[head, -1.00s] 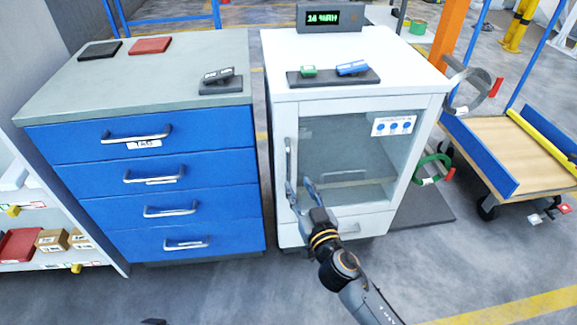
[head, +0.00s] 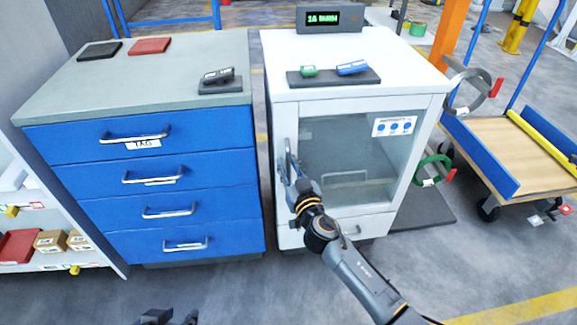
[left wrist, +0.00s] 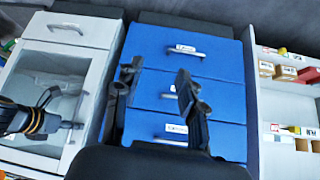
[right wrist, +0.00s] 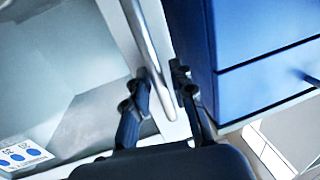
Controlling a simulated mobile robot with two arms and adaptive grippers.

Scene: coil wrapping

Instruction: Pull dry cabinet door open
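The white dry cabinet (head: 385,215) stands at centre in the head view. Its glass door (head: 345,150) looks shut. The upright metal door handle (head: 288,150) is on the door's left edge, and it also shows in the right wrist view (right wrist: 147,40). My right gripper (head: 291,172) is at the lower part of the handle. In the right wrist view its fingers (right wrist: 164,78) stand apart on either side of the bar; firm contact cannot be made out. My left gripper (head: 170,317) is low at the picture's bottom edge. It is open and empty in the left wrist view (left wrist: 158,75).
A blue drawer cabinet (head: 160,165) stands close to the left of the dry cabinet, with a narrow gap between. A humidity display (head: 325,18) and a dark tray (head: 305,80) are on the dry cabinet's top. A cart (head: 520,150) stands to the right. The floor in front is clear.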

